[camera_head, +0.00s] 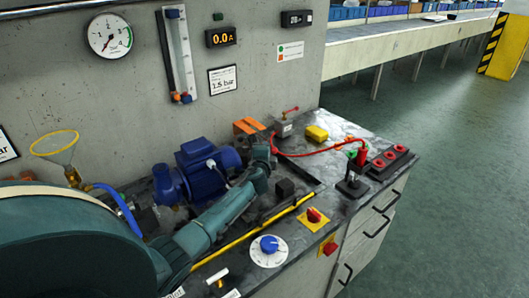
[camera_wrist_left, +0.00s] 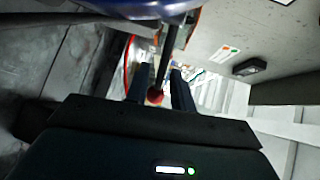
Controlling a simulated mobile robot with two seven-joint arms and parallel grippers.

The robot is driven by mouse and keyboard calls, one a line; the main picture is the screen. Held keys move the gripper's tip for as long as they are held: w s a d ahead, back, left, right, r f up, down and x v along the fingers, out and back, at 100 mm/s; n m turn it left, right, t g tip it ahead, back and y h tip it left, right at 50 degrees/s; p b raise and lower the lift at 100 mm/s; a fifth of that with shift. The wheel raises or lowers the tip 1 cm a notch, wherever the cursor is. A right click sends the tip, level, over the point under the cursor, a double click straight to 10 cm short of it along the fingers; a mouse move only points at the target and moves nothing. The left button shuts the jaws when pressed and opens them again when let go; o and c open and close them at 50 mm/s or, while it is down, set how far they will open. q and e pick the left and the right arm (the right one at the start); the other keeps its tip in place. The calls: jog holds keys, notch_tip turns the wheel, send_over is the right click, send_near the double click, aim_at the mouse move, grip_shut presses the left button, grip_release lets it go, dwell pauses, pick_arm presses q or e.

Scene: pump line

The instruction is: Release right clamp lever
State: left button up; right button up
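My left arm reaches across the bench in the head view, its end beside the blue pump motor (camera_head: 208,167). The gripper itself is mostly hidden there. In the left wrist view my left gripper (camera_wrist_left: 157,76) has its two dark fingers apart. A dark rod with a red ball knob (camera_wrist_left: 155,96) shows between them, with a gap to the right finger; contact cannot be told. In the head view a red-tipped lever (camera_head: 291,109) stands on a small grey block (camera_head: 284,129) beyond the arm's end. I cannot tell whether it is the same lever. My right gripper is out of view.
A blue dial (camera_head: 269,245) and red switch (camera_head: 314,215) are at the front. The wall carries gauges.

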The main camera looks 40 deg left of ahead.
pick_arm(q)
jog(key=shift+o, duration=0.3)
jog(key=shift+s, duration=0.1)
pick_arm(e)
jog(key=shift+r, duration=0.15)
pick_arm(q)
jog(key=p+v, duration=0.1)
jog(key=v, duration=1.2)
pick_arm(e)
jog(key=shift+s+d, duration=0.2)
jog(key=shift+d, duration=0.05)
pick_arm(q)
jog(key=shift+d, duration=0.1)
jog(key=shift+c, duration=0.3)
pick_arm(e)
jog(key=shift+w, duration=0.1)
